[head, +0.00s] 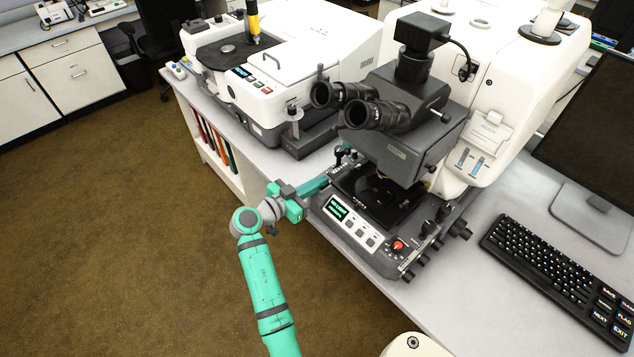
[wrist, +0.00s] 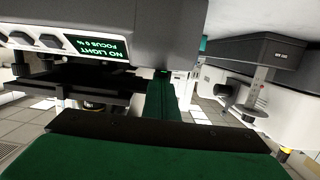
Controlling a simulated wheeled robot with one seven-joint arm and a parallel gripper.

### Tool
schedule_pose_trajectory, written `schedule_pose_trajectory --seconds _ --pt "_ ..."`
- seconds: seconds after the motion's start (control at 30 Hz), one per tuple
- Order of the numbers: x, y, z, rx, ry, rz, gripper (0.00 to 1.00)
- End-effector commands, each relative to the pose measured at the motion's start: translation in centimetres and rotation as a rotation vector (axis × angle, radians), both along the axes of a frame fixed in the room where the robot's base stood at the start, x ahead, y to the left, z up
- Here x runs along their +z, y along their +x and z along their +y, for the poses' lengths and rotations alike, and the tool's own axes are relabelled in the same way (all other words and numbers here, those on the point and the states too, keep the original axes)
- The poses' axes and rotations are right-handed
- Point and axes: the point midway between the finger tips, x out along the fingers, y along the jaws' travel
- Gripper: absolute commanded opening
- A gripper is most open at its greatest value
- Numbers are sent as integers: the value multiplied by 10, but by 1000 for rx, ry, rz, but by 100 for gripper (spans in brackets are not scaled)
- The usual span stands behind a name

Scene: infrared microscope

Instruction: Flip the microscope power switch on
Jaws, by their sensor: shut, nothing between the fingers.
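The microscope (head: 400,150) stands on the bench with black eyepieces, a dark stage and a front control panel. Its small display (head: 338,208) is lit with green text; in the wrist view the display (wrist: 97,47) appears upside down and reads "NO LIGHT, FOCUS 0 %". A red knob (head: 398,245) sits at the panel's right end. I cannot make out which part is the power switch. My gripper (head: 324,182) is shut and empty, at the left side of the microscope base. In the wrist view its green fingers (wrist: 161,92) reach alongside the base; contact cannot be told.
A keyboard (head: 560,265) and a monitor (head: 590,130) are on the right. The bench (head: 440,305) is bare in front of the keyboard. The floor at left is open.

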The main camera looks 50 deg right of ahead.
Motion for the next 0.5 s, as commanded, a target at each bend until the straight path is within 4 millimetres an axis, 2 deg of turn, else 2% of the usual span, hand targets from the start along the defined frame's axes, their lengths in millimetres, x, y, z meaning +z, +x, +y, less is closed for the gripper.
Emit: schedule_pose_trajectory --seconds 0.03,0.3,0.5 --pt "-11 -1 8 -1 18 12 0" --pt "3 9 58 10 8 8 0" --pt "12 14 88 9 4 4 0"
